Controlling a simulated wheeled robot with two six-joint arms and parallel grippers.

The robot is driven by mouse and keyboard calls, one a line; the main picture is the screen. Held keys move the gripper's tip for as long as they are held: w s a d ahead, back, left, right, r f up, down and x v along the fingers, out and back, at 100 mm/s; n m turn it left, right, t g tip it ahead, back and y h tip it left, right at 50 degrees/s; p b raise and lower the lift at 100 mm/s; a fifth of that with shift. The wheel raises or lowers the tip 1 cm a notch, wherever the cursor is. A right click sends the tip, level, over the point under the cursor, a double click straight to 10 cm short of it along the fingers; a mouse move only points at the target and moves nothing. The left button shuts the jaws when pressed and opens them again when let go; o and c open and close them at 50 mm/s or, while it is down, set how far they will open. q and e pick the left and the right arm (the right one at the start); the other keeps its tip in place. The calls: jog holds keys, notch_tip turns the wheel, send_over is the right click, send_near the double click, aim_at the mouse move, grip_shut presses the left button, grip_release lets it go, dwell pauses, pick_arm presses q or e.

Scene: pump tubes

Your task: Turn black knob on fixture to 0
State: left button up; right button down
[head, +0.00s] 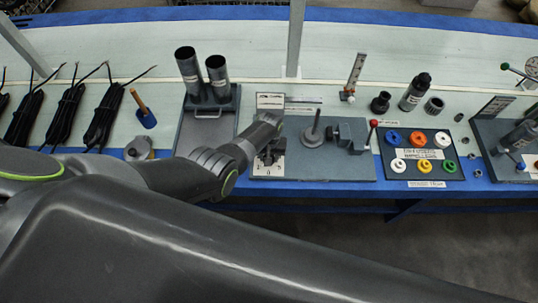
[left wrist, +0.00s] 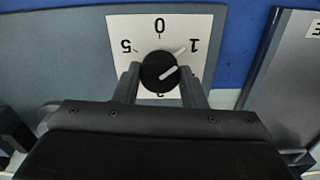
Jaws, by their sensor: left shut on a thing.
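The black knob (left wrist: 157,72) sits on a white dial card (left wrist: 204,30) marked 0, 1 and 5 in the left wrist view. Its white pointer line slants toward the 1 side, away from the 0. My left gripper (left wrist: 160,84) has one finger on each side of the knob and is shut on it. In the head view my left gripper (head: 268,154) reaches down over the card at the left end of the grey fixture (head: 345,170), and mostly hides the knob. My right gripper is not in view.
On the fixture, a rod on a round base (head: 313,134) and a clamp with a red-tipped lever (head: 351,137) stand right of my gripper. Two dark tubes in a holder (head: 213,103) stand to the left. A board of coloured rings (head: 418,184) lies further right.

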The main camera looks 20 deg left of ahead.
pick_arm(q)
jog(key=n, duration=0.5)
jog(key=shift+n, duration=2.4)
jog(key=o, duration=1)
